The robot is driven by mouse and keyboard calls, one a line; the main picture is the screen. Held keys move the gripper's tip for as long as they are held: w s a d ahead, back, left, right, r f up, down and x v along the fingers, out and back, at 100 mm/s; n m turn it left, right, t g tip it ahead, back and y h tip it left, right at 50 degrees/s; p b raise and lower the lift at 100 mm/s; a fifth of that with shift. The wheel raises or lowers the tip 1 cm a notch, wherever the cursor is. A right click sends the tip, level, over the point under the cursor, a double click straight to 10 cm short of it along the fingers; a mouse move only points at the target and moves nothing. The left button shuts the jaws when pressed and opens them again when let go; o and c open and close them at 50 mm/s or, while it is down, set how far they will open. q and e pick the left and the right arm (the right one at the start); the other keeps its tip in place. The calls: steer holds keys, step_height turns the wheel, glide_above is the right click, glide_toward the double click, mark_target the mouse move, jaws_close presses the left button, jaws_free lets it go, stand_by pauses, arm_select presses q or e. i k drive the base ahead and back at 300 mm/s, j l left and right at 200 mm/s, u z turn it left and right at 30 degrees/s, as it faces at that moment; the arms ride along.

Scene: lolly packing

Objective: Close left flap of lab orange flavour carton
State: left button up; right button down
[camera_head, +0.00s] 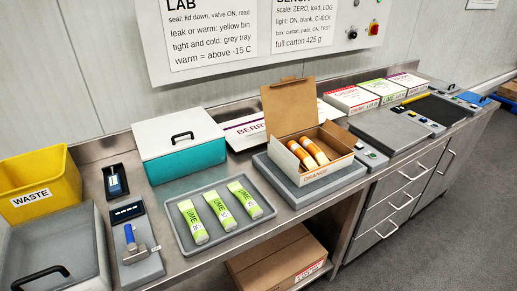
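The orange flavour carton (316,176) stands open on a grey plate of a scale (290,188) at the middle of the bench. Two orange-and-white tubes (301,155) lie side by side inside. The state of the small side flaps is hard to make out at this size. Neither of my grippers is in view.
A grey tray (178,228) with three lime packs is left of the carton. A teal cooler box (183,160) stands behind the tray, and a yellow waste bin (36,182) is far left. Closed flavour cartons (351,99) stand at the back right.

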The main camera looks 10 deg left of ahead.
mark_target(283, 151)
steer(key=i+l+u, duration=0.15)
steer(key=u, duration=0.3)
steer(key=i+l+u, duration=0.1)
steer(key=l+u, duration=0.3)
steer(key=i+l+u, duration=0.1)
steer(key=l+u, duration=0.15)
steer(key=u, duration=0.2)
steer(key=l+u, duration=0.3)
steer(key=u, duration=0.15)
